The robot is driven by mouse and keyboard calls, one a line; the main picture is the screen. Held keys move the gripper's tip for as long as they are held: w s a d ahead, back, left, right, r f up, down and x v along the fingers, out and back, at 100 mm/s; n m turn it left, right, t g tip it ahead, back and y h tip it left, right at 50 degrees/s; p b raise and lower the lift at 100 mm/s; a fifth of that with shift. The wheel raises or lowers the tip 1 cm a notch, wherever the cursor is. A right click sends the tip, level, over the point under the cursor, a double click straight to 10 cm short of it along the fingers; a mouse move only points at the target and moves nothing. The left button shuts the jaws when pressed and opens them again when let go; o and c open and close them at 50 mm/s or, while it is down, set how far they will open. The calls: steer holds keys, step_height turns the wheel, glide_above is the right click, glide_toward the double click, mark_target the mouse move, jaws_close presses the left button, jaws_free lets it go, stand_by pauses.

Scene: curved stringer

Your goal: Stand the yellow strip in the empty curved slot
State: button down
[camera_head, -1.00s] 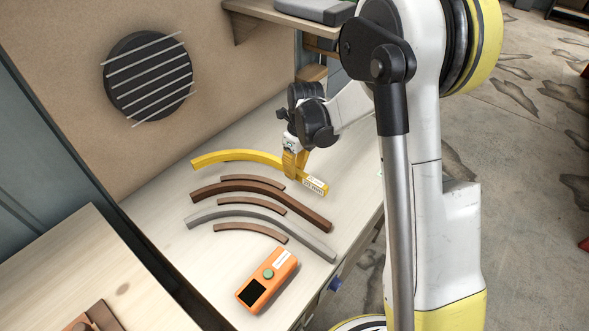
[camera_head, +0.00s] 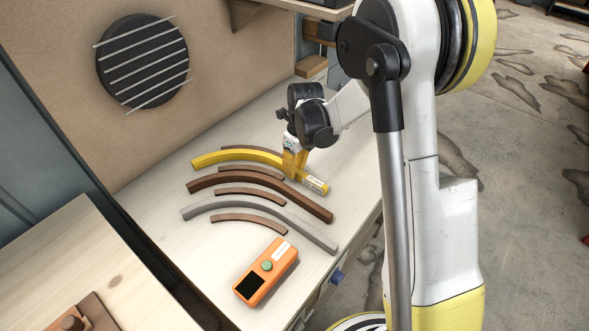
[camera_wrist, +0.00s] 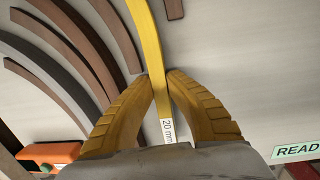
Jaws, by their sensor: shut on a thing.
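The yellow strip (camera_head: 230,156) is a curved bar with a white label end. My gripper (camera_head: 294,172) is shut on it near the labelled end. In the wrist view, the yellow fingers (camera_wrist: 160,82) close on both sides of the yellow strip (camera_wrist: 146,32), whose label reads 20 mm. The strip appears between a short brown block (camera_wrist: 115,32) on its left and another brown block (camera_wrist: 173,9) on its right, the curved slot's sides. I cannot tell whether its underside touches the bench.
The long brown strip (camera_head: 225,180), the grey strip (camera_head: 255,208) and short brown blocks, one nearest at the front (camera_head: 245,220), lie in nested curves on the pale bench (camera_head: 155,190). An orange device (camera_head: 267,272) with a green button lies in front. A READ sign (camera_wrist: 298,151) shows right.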

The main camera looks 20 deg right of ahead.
steer(key=shift+f, duration=0.1)
steer(key=c, duration=1.4)
jaws_free()
step_height(320, 180, up, 12)
steer(key=d, duration=0.1)
steer(key=s+r+n+t, duration=0.3)
steer(key=s+r+n, duration=0.5)
steer(key=s+n, duration=0.3)
steer(key=s+a+n+t+h, duration=0.1)
steer(key=s+n+t, duration=0.2)
steer(key=s+n, duration=0.7)
steer(key=n, duration=0.8)
steer(key=shift+s+t, duration=0.3)
steer(key=shift+s, duration=0.1)
